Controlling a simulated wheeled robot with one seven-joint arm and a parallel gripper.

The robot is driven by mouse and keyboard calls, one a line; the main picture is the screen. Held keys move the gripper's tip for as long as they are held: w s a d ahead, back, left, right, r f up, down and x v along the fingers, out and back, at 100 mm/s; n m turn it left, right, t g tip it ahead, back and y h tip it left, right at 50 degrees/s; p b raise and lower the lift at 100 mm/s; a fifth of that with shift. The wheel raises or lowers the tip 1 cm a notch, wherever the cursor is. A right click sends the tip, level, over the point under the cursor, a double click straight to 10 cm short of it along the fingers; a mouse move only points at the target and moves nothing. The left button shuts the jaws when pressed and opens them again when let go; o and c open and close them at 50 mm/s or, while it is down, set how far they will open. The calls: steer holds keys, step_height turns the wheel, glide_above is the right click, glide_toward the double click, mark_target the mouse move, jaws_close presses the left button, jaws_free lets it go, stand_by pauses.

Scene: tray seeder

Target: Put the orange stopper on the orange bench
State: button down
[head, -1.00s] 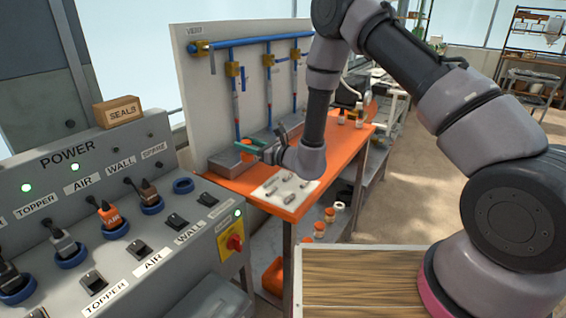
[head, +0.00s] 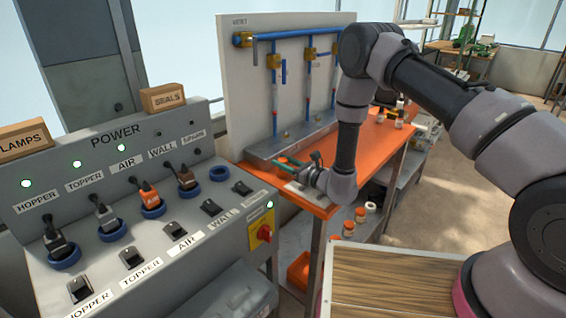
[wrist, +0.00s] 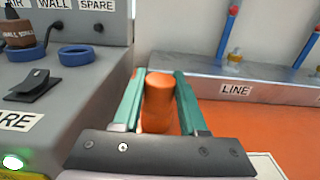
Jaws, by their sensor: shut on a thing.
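The orange stopper (wrist: 157,104) is between the two green fingers of my gripper (wrist: 159,88) in the wrist view. The gripper is shut on it. The orange bench (wrist: 245,125) shows beneath and to the right there, and in the head view (head: 398,140). In the head view my gripper (head: 285,163) is over the bench's near left part, in front of the grey block. The stopper is not clear in that view. I cannot tell whether the stopper touches the bench.
The grey power console (head: 185,235) stands close on the left. The grey block (wrist: 275,88) labelled LINE runs along the bench's back, below the white pipe board (head: 245,95). A white sheet (head: 308,196) lies partly hidden under my gripper. Bare bench shows farther right.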

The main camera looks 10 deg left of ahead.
steer(key=shift+c, duration=2.2)
jaws_free()
steer(key=shift+f, duration=0.1)
